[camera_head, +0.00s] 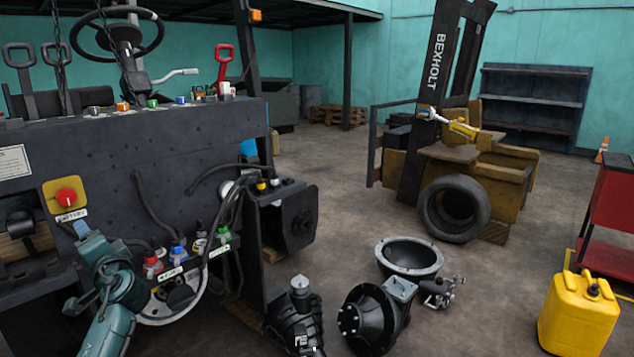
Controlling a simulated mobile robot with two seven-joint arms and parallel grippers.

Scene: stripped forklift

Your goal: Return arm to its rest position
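My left arm (108,310) is teal and comes in from the bottom left. It is bent up in front of the forklift's dark body (110,160). Its upper end (84,232) is just below the yellow plate with the red battery knob (66,197), and I see nothing held there. The fingers are too small and dark to make out, so I cannot tell if that gripper is open or shut. My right gripper does not show.
Red, blue and green connectors (178,252) sit low on the forklift. A black part with a grey cap (300,315), a black housing (370,318) and a flanged ring (408,258) are on the floor. A yellow canister (578,315) stands at right.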

